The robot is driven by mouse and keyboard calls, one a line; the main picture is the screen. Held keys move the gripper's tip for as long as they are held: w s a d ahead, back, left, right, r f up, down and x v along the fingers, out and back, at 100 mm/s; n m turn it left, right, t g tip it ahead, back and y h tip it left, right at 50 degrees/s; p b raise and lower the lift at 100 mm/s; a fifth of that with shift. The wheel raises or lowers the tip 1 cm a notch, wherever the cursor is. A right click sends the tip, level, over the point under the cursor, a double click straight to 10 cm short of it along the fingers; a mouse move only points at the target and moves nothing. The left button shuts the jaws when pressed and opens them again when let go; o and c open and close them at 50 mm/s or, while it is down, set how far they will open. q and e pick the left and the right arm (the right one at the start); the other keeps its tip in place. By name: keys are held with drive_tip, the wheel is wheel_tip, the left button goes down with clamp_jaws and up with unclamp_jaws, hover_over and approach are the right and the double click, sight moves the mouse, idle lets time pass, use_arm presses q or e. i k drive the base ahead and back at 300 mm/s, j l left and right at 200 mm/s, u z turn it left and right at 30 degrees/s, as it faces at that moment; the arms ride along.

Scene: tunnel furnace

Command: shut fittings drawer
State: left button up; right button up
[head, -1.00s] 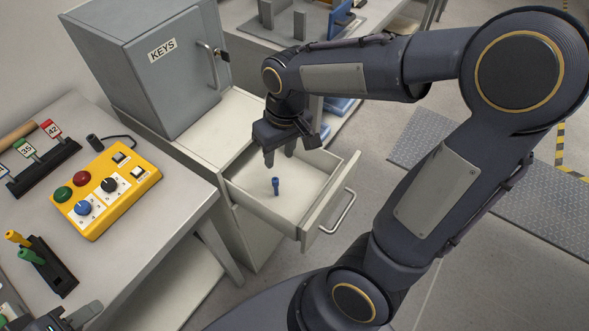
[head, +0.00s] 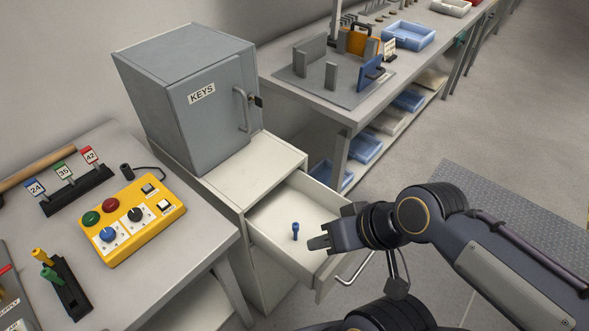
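The open drawer (head: 327,268) juts out from the pale cabinet under the grey key box. It has white inner walls and a silver bar handle (head: 356,268) on its front. A small blue fitting (head: 295,231) stands upright on the drawer floor. My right gripper (head: 318,243) is over the drawer's right side, near the front panel, pointing left toward the blue fitting but apart from it. It is seen side-on, so its finger gap is unclear. The arm hides part of the drawer's front right corner. My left gripper is not in view.
A grey key box (head: 190,110) stands on the cabinet (head: 250,170). A table at left holds a yellow button panel (head: 135,222) and numbered tags. A bench (head: 350,105) with blue trays stands behind. The floor (head: 410,150) right of the bench is clear.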

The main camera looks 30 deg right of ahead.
sight(300, 198)
drive_tip(key=k+l+z, duration=0.15)
drive_tip(key=l+z, duration=0.6)
drive_tip(key=l, duration=0.15)
drive_tip(key=k, duration=0.05)
